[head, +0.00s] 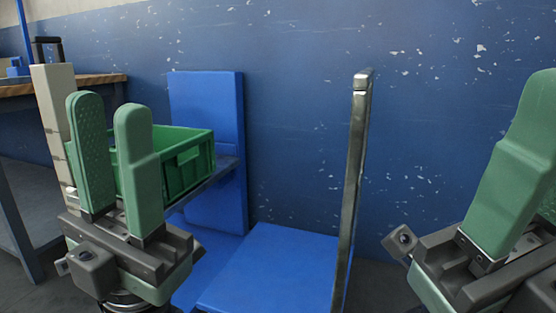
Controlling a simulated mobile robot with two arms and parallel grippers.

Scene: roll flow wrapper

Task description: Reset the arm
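My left gripper (109,108) stands upright at the left of the head view. Its two green fingers are a little apart, with nothing held between them. It is in front of a green crate and hides part of it. My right gripper (532,150) is at the right edge. One large green finger shows, and most of the other is cut off by the frame, so its opening cannot be judged. No object shows in it.
The green crate (190,166) rests on a ledge by a blue upright panel (208,95). A blue flat surface (272,268) lies low in the middle, beside a metal post (352,190). A wood-topped table (100,79) is at far left. A scuffed blue wall (300,100) closes the back.

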